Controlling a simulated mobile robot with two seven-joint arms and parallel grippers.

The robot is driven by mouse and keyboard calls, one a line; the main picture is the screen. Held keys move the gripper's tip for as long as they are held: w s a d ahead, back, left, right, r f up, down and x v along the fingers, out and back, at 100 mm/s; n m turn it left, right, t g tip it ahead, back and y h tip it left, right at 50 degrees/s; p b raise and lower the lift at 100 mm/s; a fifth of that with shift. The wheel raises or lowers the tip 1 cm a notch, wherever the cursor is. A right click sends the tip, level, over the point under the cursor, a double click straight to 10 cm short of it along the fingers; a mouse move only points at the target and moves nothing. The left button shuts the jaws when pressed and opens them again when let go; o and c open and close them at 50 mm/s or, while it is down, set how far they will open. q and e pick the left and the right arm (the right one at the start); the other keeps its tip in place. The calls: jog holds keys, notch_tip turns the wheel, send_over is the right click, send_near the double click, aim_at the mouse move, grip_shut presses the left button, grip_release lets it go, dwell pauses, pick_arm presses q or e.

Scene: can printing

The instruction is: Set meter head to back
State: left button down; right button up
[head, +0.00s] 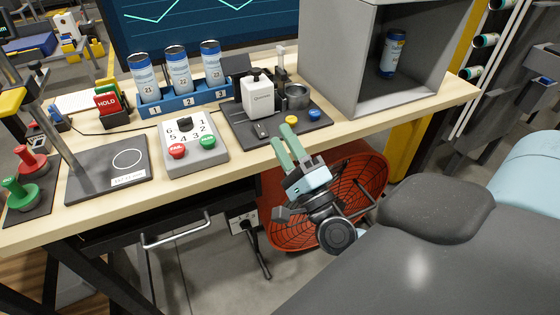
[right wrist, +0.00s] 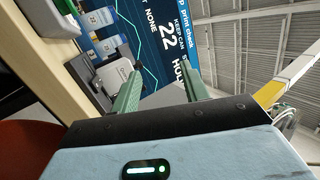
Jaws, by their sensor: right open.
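A white boxy device (head: 258,98), which looks like the meter head, stands upright on a dark base plate (head: 240,132) at the middle of the bench. A grey round cup (head: 297,96) stands right of it, with a yellow button (head: 291,119) and a blue button (head: 314,114) in front. My right gripper (head: 283,133) is open and empty, at the bench's front edge, near the plate and apart from the white device. The device also shows left of the fingers in the right wrist view (right wrist: 114,76). My left gripper is not in view.
A blue rack (head: 186,101) holds three cans behind a dial box (head: 190,150) with red and green buttons. A grey open cabinet (head: 350,105) with one can (head: 392,54) stands at right. A screen (head: 180,35) is behind.

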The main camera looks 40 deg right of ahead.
aim_at(260, 72)
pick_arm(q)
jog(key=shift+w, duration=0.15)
pick_arm(e)
jog(key=s+a+f+n+g+y, duration=0.2)
jog(key=s+a+f+n+y, duration=0.1)
jog(key=f+n+y, duration=0.3)
notch_tip(260, 72, down, 2)
jog(key=n, duration=0.3)
jog(key=shift+a+n+y, duration=0.3)
jog(key=shift+a, duration=0.05)
